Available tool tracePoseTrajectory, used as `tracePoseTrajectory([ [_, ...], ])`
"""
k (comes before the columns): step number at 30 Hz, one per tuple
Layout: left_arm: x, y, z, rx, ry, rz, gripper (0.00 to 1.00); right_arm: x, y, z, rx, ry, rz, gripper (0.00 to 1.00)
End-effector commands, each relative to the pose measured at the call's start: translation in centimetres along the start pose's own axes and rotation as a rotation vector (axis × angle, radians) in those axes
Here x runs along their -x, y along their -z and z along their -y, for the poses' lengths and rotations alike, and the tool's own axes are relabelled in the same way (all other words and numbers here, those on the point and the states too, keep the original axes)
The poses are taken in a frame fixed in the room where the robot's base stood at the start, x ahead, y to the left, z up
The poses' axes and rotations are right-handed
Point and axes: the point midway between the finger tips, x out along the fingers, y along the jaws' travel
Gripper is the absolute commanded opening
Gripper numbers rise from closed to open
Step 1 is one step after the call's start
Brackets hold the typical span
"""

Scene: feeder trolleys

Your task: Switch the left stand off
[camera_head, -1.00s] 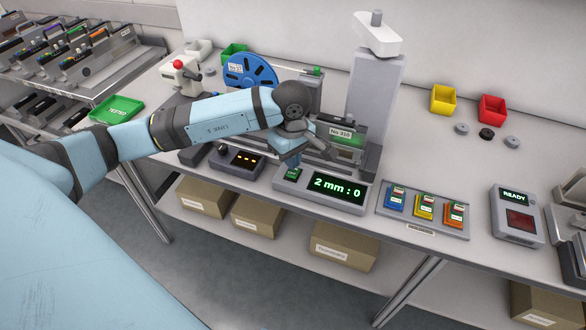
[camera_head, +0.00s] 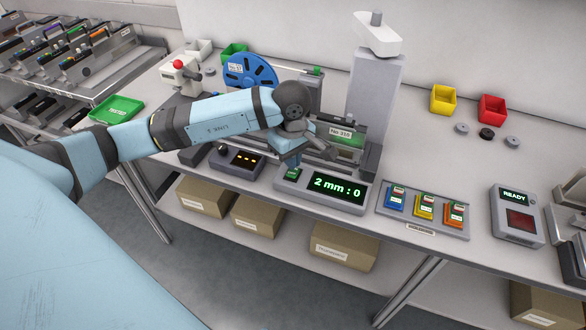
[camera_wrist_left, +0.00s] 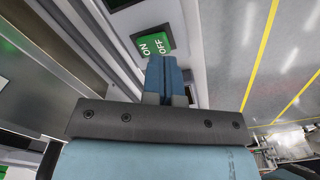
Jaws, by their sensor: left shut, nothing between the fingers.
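A grey stand (camera_head: 320,207) at the middle of the bench front has a lit green display (camera_head: 339,190) reading "2 mm : 0". A green switch (camera_head: 292,174) sits at the left of that display. In the left wrist view the green switch (camera_wrist_left: 153,43) shows the words ON and OFF, with OFF on its right half. My left gripper (camera_head: 291,163) is shut and empty, its blue fingertips (camera_wrist_left: 164,62) right by the lower edge of the switch, near OFF. I cannot tell whether they touch it. My right gripper is not in view.
A grey box (camera_head: 236,160) with orange dashes on its display stands left of the stand. A blue reel (camera_head: 250,72) is behind my arm. A tray with blue, yellow and orange blocks (camera_head: 424,206) and a READY unit (camera_head: 517,215) stand to the right.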

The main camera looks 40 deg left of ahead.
Motion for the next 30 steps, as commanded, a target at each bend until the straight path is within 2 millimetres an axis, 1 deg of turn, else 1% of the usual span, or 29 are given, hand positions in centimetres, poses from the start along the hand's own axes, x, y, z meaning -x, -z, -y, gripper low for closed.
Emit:
tracePoseTrajectory([
  [30, -1.6, 0.0, 0.0, 0.000, 0.000, 0.000, 0.00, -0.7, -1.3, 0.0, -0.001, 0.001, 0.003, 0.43],
])
